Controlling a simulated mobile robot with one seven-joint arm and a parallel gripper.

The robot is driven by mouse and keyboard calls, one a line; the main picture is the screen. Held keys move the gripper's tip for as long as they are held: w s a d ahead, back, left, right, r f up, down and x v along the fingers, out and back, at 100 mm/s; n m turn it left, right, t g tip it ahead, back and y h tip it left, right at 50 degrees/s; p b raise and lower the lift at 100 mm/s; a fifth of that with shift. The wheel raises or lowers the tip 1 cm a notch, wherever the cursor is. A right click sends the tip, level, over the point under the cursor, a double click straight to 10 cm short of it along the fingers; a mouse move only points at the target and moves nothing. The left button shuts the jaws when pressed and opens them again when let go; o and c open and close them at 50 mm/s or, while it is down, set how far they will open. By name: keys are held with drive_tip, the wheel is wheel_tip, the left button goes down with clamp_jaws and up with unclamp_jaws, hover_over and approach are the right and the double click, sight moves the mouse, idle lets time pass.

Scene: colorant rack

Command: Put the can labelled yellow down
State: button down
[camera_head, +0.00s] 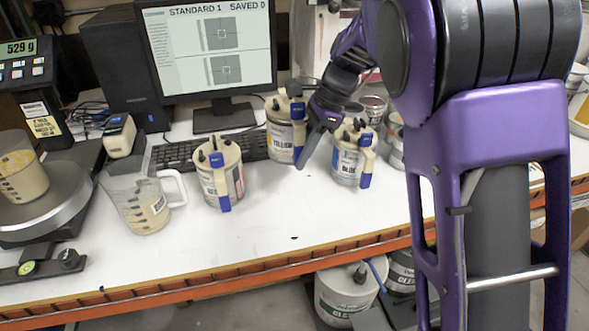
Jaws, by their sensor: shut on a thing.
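The can labelled yellow (281,137) is a cream can with a dark lid part and a blue clip, upright behind the other two cans. My gripper (313,122) comes from the upper right and is shut on this can at its right side. One dark finger hangs in front of the can's right edge; the other finger is mostly hidden. The can's base is close to the white bench top (300,224); I cannot tell whether it touches.
A can labelled blue (347,163) stands close to the right of my gripper. Another can with a reddish label (217,184) stands front left. A keyboard (188,153), a monitor (210,60) and a handled jug (143,207) are further left. The bench front is mostly clear.

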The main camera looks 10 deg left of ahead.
drive_tip(key=shift+w, duration=0.3)
drive_tip(key=shift+w+f, duration=0.1)
drive_tip(key=shift+f, duration=0.05)
drive_tip(key=shift+f+b, duration=0.6)
drive_tip(key=shift+f, duration=4.15)
drive_tip(key=shift+f, duration=0.15)
drive_tip(key=c, duration=0.8)
unclamp_jaws()
drive_tip(key=shift+o, duration=0.2)
drive_tip(key=p+v, duration=0.1)
drive_tip(key=v, duration=1.1)
